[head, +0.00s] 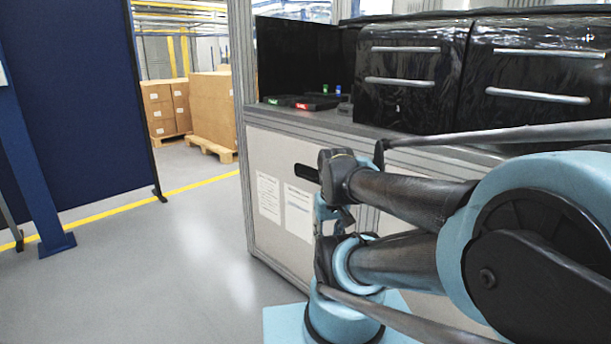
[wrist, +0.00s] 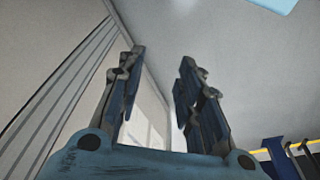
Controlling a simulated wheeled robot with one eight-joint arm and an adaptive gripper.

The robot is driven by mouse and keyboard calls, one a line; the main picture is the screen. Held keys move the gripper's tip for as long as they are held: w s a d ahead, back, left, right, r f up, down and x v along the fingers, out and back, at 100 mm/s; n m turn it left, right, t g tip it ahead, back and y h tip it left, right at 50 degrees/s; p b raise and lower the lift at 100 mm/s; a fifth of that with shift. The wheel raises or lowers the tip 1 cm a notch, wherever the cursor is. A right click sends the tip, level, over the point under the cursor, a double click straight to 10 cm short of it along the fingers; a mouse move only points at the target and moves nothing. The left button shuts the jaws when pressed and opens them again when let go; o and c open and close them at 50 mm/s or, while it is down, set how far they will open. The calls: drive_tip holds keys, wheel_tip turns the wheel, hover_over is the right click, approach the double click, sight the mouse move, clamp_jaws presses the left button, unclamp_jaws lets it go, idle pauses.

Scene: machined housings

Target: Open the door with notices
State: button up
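The door with notices (head: 275,155) is a pale panel in the cabinet's metal frame, low in the middle of the head view. It looks shut. Two white notices (head: 269,197) (head: 298,212) are on it. In the wrist view the notices (wrist: 152,125) show pale between my fingers. My gripper (wrist: 162,57) is open and empty, its two dark fingers apart beside the cabinet front. In the head view my arm hides the right part of the door, and I cannot make out the fingertips. A dark bar sticks out by my wrist; whether it is a handle I cannot tell.
Black drawers (head: 413,75) with metal handles stand on the cabinet top (head: 400,131). A dark blue partition (head: 80,110) and a blue post (head: 38,170) are at the left. Cartons (head: 212,107) on a pallet stand behind. The grey floor (head: 170,270) left of the cabinet is clear.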

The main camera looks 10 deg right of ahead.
drive_tip(key=r, duration=0.2)
wheel_tip(320, 180, up, 17)
drive_tip(key=n+g+h, duration=0.1)
drive_tip(key=n+h, duration=0.1)
drive_tip(key=n, duration=0.5)
hover_over(304, 176)
drive_tip(key=s+a, duration=0.2)
drive_tip(key=a, duration=0.1)
drive_tip(key=x, duration=1.7)
drive_tip(key=shift+r, duration=0.1)
clamp_jaws()
